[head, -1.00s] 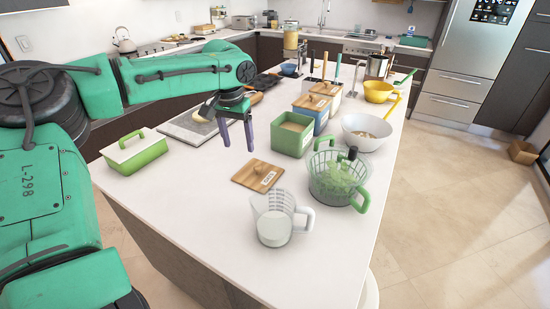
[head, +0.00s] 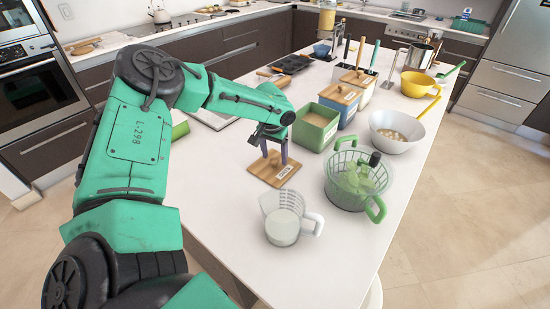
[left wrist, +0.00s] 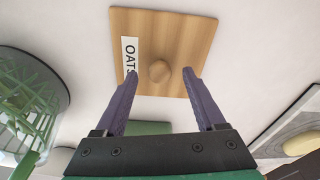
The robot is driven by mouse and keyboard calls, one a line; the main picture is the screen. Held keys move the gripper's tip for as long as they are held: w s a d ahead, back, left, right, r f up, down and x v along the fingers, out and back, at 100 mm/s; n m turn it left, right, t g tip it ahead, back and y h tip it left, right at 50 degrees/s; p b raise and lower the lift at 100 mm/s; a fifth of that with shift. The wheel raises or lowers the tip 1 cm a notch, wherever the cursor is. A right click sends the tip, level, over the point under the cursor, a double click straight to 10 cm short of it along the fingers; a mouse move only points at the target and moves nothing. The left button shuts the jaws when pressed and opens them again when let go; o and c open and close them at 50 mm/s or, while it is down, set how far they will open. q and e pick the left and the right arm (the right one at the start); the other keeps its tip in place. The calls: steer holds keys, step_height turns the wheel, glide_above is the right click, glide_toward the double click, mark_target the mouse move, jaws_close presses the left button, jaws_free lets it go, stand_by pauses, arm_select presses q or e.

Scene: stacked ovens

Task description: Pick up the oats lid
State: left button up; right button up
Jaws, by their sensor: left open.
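The oats lid (head: 266,174) is a square wooden board with a round knob and a white label. It lies flat on the white counter, in front of the open green canister (head: 316,127). In the left wrist view the lid (left wrist: 180,45) shows its "OATS" label and its knob (left wrist: 159,71). My left gripper (head: 274,156) is low over the lid, pointing down. Its purple fingers are open, one on each side of the knob in the left wrist view (left wrist: 160,78), with gaps between. My right gripper is not in view.
A measuring jug (head: 283,221) stands in front of the lid. A green colander (head: 352,188) with greens and a white bowl (head: 396,133) stand to the right. A blue canister with a wooden lid (head: 341,96) is behind the green one.

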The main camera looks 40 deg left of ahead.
arm_select(q)
steer(key=shift+f, duration=0.35)
jaws_close()
